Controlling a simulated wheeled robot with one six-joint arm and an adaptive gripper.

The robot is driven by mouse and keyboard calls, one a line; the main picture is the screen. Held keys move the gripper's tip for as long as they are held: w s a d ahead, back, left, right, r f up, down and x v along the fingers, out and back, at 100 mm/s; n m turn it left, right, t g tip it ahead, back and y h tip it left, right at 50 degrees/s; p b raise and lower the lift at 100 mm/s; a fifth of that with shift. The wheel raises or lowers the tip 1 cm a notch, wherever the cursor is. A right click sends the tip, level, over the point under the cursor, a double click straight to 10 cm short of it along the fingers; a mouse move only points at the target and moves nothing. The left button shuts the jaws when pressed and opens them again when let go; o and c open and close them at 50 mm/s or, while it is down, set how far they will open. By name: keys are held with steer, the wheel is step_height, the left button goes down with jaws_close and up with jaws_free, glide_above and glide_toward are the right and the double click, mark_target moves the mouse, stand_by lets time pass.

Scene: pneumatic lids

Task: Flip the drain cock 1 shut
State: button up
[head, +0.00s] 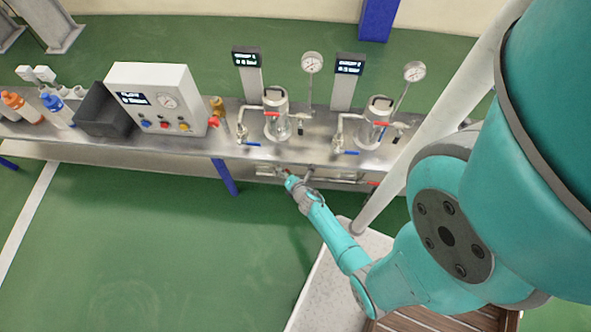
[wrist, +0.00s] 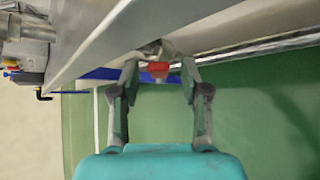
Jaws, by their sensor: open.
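The drain cock 1 shows in the wrist view as a small red handle (wrist: 158,68) on a grey metal body, below the edge of the steel bench. My gripper (wrist: 160,75) is open, with one finger on each side of the red handle. I cannot tell whether either finger touches it. In the head view my gripper (head: 285,174) reaches the underside of the bench front, below the left vessel (head: 276,104), and hides this cock. The handle's exact angle is unclear.
The steel bench (head: 180,148) carries the two vessels, gauges and a white control box (head: 152,98). A second red handle (head: 373,183) sits under the bench to the right. A blue bench leg (head: 225,177) stands left of my gripper. Green floor in front is clear.

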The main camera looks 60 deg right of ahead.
steer(key=v, duration=1)
stand_by(0.4)
steer(key=shift+s, duration=0.1)
